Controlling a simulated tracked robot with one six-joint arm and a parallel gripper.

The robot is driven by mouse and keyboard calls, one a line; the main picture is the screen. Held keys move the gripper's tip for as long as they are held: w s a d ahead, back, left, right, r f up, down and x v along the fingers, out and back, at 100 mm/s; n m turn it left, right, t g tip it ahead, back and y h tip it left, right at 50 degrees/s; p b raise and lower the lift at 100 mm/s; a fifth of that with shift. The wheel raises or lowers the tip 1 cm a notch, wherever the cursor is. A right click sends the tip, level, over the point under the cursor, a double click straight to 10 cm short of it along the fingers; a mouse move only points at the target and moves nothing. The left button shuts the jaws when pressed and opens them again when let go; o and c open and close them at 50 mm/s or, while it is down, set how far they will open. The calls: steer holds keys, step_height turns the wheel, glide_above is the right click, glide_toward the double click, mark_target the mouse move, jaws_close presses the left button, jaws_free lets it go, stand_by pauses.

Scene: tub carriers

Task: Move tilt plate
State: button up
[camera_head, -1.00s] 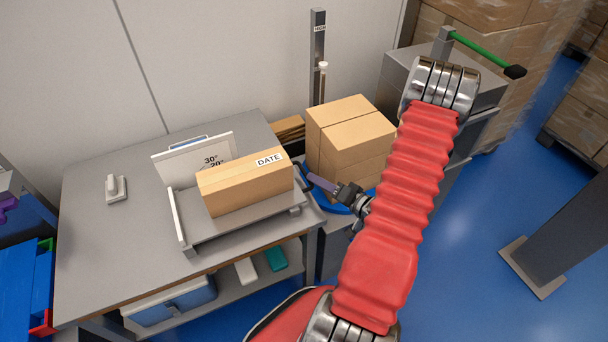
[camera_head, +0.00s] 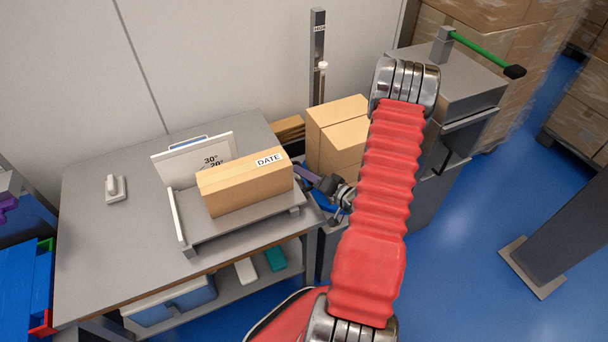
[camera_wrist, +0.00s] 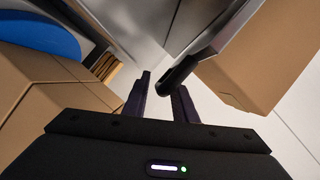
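The tilt plate (camera_head: 222,224) is a grey metal plate on the bench, close to flat, with a raised lip at its left. A brown carton (camera_head: 246,187) marked DATE lies on it, against a white angle board (camera_head: 183,163) reading 30° and 20°. My gripper (camera_head: 306,174) is at the plate's right end. In the wrist view my gripper (camera_wrist: 163,92) is open, its dark fingers apart. The end of a black handle (camera_wrist: 181,73) on the plate's edge (camera_wrist: 225,30) shows between the fingertips. I cannot tell whether either finger touches it.
Stacked cartons (camera_head: 340,133) stand just behind my gripper. A grey post (camera_head: 318,55) rises behind them. A grey cabinet with a green lever (camera_head: 480,48) stands at the right. The bench front (camera_head: 110,270) is clear.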

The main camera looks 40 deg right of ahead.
jaws_close()
stand_by(0.3)
